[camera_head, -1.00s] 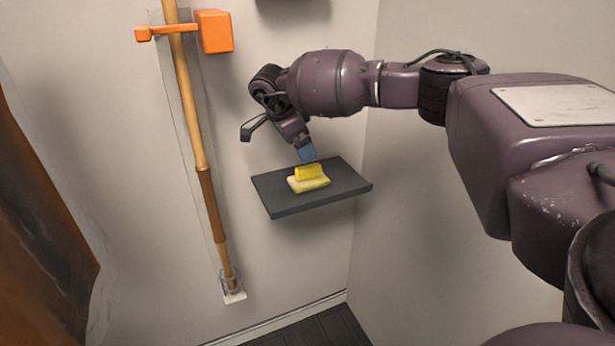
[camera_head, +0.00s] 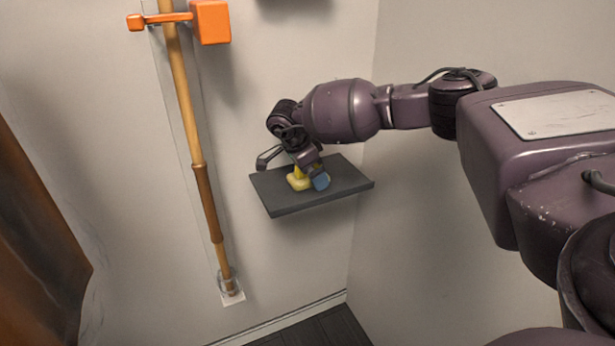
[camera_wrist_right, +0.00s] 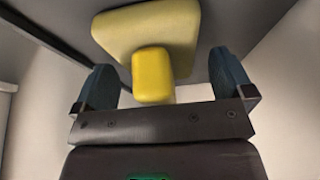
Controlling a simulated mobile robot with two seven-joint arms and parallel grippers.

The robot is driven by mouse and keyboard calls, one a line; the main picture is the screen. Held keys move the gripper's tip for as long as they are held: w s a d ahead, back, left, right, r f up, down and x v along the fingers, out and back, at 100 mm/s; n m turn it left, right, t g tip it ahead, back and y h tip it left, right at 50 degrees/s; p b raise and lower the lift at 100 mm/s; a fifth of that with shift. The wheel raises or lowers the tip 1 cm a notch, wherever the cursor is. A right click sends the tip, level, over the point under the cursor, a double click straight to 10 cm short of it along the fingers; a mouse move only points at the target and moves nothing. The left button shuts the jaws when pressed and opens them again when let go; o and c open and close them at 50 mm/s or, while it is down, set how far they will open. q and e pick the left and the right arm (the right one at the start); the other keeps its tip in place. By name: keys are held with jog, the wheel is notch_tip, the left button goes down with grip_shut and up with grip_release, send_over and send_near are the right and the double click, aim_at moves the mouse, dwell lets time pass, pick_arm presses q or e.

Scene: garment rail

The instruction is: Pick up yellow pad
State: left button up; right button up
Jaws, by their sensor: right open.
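The yellow pad (camera_head: 299,180) lies on a small dark wall shelf (camera_head: 320,198) in the head view, partly hidden by my right gripper. It has a pale yellow base and a brighter yellow block on it. In the right wrist view the pale base (camera_wrist_right: 150,30) and the block (camera_wrist_right: 152,76) show between the fingers. My right gripper (camera_head: 307,176) is open at the pad; it also shows in the right wrist view (camera_wrist_right: 165,84), with a blue-grey finger on either side of the block and gaps to both. My left gripper is not in view.
A wooden pole (camera_head: 205,190) stands against the wall left of the shelf, with an orange bracket (camera_head: 210,22) near its top. A brown hanging surface (camera_head: 35,250) is at the left edge. A side wall (camera_head: 420,220) rises right of the shelf.

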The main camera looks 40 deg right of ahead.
jog(key=shift+r, duration=0.1)
jog(key=shift+c, duration=0.3)
jog(key=c, duration=1)
jog(key=shift+o, duration=0.2)
notch_tip(320, 180, up, 20)
jog(key=p, duration=0.3)
